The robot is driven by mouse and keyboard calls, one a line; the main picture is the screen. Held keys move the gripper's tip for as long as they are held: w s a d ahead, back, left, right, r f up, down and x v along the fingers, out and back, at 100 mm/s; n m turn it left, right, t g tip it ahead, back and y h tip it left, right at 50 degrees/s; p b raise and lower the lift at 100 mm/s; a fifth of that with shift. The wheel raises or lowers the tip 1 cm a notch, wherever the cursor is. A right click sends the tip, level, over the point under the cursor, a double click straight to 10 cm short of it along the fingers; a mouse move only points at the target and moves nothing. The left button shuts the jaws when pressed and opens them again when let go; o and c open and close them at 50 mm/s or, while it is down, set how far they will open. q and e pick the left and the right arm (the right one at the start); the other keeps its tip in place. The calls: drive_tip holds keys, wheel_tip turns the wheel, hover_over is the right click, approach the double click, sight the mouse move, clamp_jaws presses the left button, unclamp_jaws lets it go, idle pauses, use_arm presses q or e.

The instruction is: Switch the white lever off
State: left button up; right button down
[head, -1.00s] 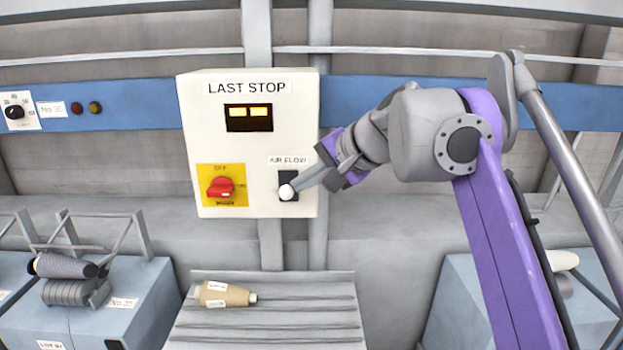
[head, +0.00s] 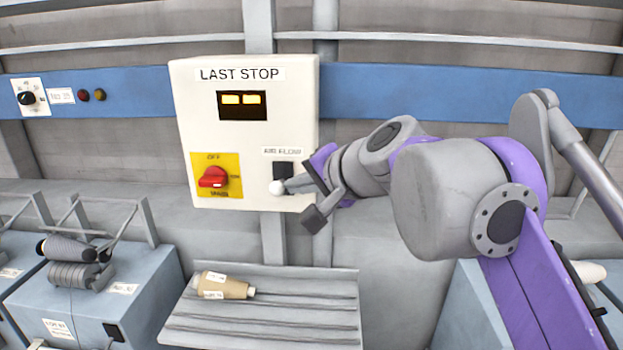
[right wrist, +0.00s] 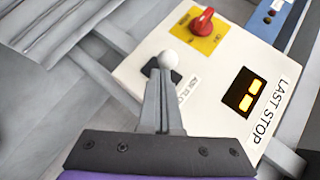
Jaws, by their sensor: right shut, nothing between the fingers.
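The white lever (head: 276,188) is a round white knob on a black plate (head: 283,171) under the "AIR FLOW" label, on the cream "LAST STOP" box (head: 250,130). The knob sits at the plate's lower edge. My right gripper (head: 289,185) is shut and empty, its fingertips right at the knob from the right. In the right wrist view the closed fingers (right wrist: 160,80) end against or just short of the white knob (right wrist: 168,60); contact cannot be told for sure. The lever's stem is hidden. My left gripper is not in view.
A red rotary switch (head: 213,177) on a yellow plate sits left of the lever on the same box. Blue machine units stand at both sides. A blue rail (head: 420,92) runs behind.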

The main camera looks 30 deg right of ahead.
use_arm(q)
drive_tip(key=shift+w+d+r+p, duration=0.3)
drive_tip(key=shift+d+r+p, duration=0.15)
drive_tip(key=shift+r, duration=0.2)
use_arm(e)
drive_tip(key=f, duration=0.3)
drive_tip(key=shift+s+a+t, duration=0.15)
drive_tip(key=shift+a+t, duration=0.15)
drive_tip(key=shift+t, duration=0.1)
drive_tip(key=shift+r, duration=0.15)
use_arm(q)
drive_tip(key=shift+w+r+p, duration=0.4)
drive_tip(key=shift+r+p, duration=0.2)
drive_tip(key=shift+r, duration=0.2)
use_arm(e)
drive_tip(key=shift+r, duration=0.7)
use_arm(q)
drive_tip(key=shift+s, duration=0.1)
use_arm(e)
drive_tip(key=shift+s, duration=0.1)
